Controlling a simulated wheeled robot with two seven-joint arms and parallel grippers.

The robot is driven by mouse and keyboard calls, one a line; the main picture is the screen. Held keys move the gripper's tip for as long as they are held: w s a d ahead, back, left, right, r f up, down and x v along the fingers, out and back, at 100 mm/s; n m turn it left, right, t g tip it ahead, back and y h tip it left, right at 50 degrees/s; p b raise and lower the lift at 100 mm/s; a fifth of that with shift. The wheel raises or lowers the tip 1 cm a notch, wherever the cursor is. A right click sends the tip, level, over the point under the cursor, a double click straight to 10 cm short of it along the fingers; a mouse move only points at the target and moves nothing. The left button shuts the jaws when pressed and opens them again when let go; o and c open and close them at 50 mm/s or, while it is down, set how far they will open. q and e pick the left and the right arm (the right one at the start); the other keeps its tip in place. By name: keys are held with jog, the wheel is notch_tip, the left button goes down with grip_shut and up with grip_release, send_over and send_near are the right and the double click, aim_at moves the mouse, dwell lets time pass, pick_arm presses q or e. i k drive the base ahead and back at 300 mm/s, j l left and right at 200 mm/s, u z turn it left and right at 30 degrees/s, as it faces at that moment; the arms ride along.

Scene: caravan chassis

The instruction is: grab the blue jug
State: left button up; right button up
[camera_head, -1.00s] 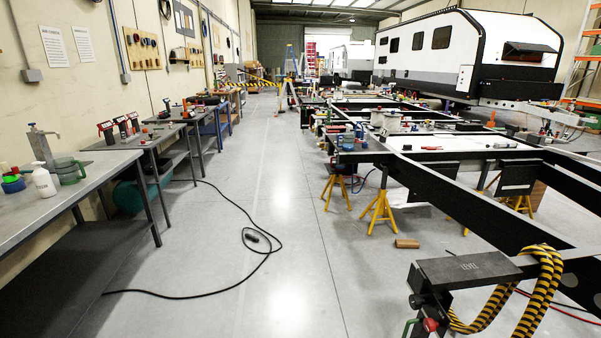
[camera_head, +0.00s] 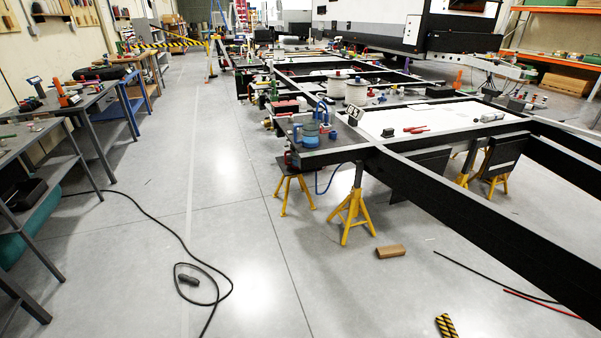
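A blue jug-like object (camera_head: 309,132) stands on the near left corner of the black caravan chassis (camera_head: 345,152). A blue loop rises beside it; at this size I cannot tell whether that loop is its handle or a separate hose. Small items crowd around its base. Neither of my grippers is in view, and both are well apart from it as far as the picture shows.
Yellow jack stands (camera_head: 353,215) support the chassis. A brown block (camera_head: 390,251) and a black cable (camera_head: 190,280) lie on the floor. Workbenches (camera_head: 85,100) line the left wall. The grey aisle (camera_head: 215,170) between is mostly clear.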

aim_at(310, 128)
jog(key=i+l, duration=0.2)
jog(key=i, duration=0.25)
jog(key=i+l+u, duration=0.1)
jog(key=i, duration=0.4)
jog(key=l+z, duration=0.1)
jog(key=z, duration=0.25)
